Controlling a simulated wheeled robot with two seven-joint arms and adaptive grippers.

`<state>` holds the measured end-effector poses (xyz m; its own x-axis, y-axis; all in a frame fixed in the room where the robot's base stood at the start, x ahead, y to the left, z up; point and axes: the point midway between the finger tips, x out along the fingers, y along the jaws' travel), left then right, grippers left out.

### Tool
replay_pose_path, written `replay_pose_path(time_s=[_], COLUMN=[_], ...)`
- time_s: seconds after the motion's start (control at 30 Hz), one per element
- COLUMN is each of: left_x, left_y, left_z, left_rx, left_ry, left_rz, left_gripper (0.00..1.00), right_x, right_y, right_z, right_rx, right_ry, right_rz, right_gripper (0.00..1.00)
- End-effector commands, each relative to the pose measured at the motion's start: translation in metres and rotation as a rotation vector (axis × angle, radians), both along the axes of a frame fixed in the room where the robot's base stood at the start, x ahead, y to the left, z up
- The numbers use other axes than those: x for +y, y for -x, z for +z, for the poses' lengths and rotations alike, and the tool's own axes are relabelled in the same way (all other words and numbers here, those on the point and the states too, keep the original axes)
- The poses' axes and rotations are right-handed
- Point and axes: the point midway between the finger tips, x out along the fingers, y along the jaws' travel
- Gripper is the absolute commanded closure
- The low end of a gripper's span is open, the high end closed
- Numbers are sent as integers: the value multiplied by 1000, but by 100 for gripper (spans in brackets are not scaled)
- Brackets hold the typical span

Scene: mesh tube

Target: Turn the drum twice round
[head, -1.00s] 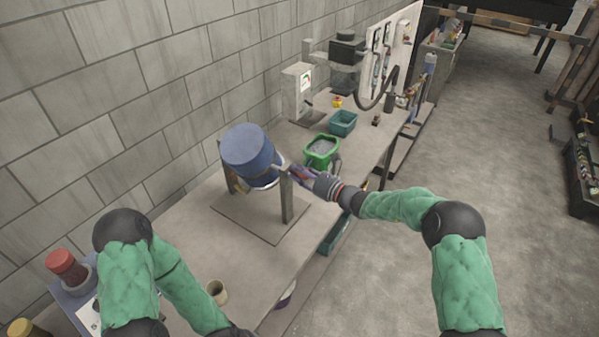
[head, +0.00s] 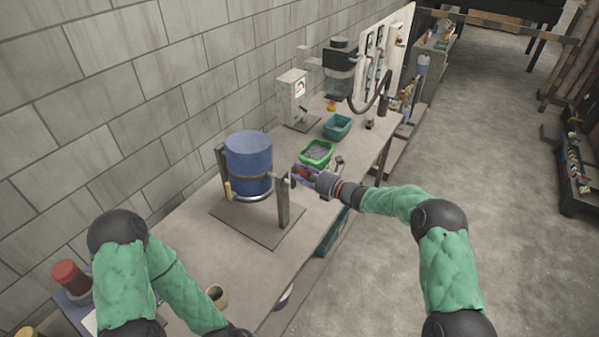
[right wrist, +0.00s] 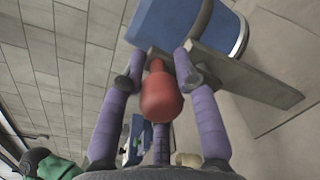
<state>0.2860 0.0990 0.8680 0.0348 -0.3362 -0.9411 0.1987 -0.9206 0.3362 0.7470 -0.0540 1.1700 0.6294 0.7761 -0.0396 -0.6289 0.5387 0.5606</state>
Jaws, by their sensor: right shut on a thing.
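The blue drum (head: 249,165) stands about upright in its frame, between two posts, the near one (head: 283,205) on the right. It also shows in the right wrist view (right wrist: 190,22), with a pale metal rim. My right gripper (head: 301,174) is at the right side of the near post. In the right wrist view its purple fingers (right wrist: 160,82) are closed around a red crank handle (right wrist: 161,98). The handle's far end is hidden by the post and fingers. My left arm is at the lower left, but its gripper is out of view.
A green tub (head: 316,155) and a teal bin (head: 337,127) stand on the bench behind the drum. A beige cup (head: 217,295) stands near the front. The block wall runs along the left. Open floor (head: 480,160) lies to the right.

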Motion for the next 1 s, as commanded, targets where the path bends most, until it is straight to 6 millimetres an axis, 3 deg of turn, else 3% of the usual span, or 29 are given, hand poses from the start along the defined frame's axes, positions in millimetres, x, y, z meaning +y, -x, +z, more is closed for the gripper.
replay_pose_path(time_s=[0.03,0.57,0.6,0.67,1.0], left_x=[0,0,0,0,0], left_y=[0,0,0,0,0], left_z=[2,3,3,3,3], left_rx=[0,0,0,0,0], left_ry=[0,0,0,0,0], left_rz=[0,0,0,0,0], left_gripper=[100,100,100,100,100], right_x=[-7,-9,-9,-9,-6], right_y=[-7,-9,-9,-9,-5], right_z=[11,11,11,10,4], right_rx=[-9,14,14,15,25], right_ry=[-8,-24,-24,-24,-24], right_rz=[-14,-16,-16,-16,-8], right_gripper=[100,100,64,49,49])
